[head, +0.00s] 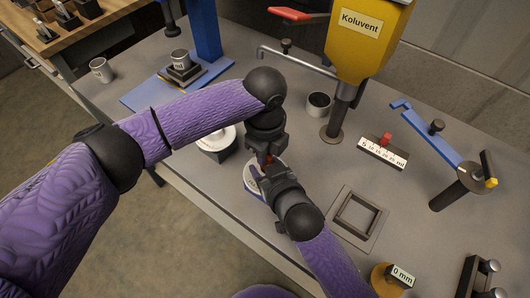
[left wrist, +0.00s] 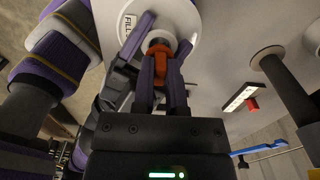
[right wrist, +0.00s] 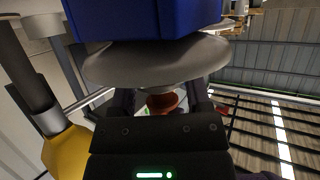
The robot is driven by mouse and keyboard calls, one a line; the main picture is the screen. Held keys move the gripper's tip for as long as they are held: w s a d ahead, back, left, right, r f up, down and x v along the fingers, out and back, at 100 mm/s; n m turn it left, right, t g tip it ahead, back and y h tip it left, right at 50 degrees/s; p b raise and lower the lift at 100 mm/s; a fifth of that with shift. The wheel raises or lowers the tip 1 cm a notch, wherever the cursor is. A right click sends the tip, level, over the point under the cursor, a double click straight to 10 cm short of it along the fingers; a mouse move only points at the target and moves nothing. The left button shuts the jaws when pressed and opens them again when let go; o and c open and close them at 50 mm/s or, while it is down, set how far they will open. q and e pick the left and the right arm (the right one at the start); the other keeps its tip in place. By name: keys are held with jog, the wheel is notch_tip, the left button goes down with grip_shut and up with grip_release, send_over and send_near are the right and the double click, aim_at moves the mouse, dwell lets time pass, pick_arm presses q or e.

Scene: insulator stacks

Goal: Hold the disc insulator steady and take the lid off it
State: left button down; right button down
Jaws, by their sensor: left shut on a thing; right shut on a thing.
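The disc insulator (head: 250,184) is a white disc with blue at its edge, near the table's front edge and mostly hidden by my grippers. In the left wrist view the white disc (left wrist: 185,14) carries a partly hidden label. My left gripper (head: 266,157) comes down from above, its fingers around an orange-red lid (left wrist: 158,51). My right gripper (head: 262,172) comes in from the lower right and is shut close against the insulator; its exact contact is hidden. The right wrist view shows the grey disc (right wrist: 155,66) and orange-red part (right wrist: 160,102) close to the fingers.
Another white disc piece (head: 216,139) stands left of my left gripper. A square frame (head: 357,217) lies to the right. A yellow Koluvent dispenser (head: 362,35), a dark cup (head: 318,104), a scale block (head: 383,153) and a blue-armed stand (head: 430,133) stand behind and right.

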pick_arm(q)
jog(key=shift+r, duration=0.35)
jog(key=shift+r, duration=2)
pick_arm(e)
grip_release()
pick_arm(q)
notch_tip(320, 180, up, 4)
jog(key=p, duration=0.4)
jog(key=shift+r, duration=0.2)
pick_arm(e)
jog(key=v, duration=1.2)
